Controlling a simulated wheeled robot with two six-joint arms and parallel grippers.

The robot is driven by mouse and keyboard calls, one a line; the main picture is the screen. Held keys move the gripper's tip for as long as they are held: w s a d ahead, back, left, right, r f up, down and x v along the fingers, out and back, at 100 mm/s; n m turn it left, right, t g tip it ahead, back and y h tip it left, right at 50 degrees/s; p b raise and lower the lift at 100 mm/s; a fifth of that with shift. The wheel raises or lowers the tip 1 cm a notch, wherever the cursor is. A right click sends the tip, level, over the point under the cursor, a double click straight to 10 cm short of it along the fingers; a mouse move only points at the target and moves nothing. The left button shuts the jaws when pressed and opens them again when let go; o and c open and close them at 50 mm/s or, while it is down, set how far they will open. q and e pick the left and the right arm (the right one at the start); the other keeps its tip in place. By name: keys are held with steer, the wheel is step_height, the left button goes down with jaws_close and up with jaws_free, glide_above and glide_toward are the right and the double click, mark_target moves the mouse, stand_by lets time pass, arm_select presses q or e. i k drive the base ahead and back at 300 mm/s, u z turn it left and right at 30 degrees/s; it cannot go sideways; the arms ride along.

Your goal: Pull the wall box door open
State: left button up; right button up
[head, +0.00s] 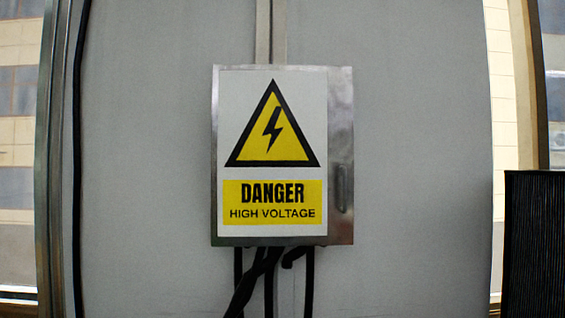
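The wall box (340,100) is a metal box fixed on the grey wall in the middle of the head view. Its door (218,150) faces me and looks shut. A white sign with a yellow warning triangle (272,150) and the words "DANGER HIGH VOLTAGE" covers most of it. A small upright handle or latch (341,187) shows at the right side of the box. Neither of my grippers is in the head view.
Several black cables (270,280) hang below the box, and a conduit (271,30) runs up from its top. Windows flank the wall on both sides. A dark ribbed panel (535,245) stands at the lower right. The wall beside the box is clear.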

mark_target(281, 136)
steer(key=u, duration=0.95)
steer(key=i, duration=0.4)
steer(key=z, duration=2.1)
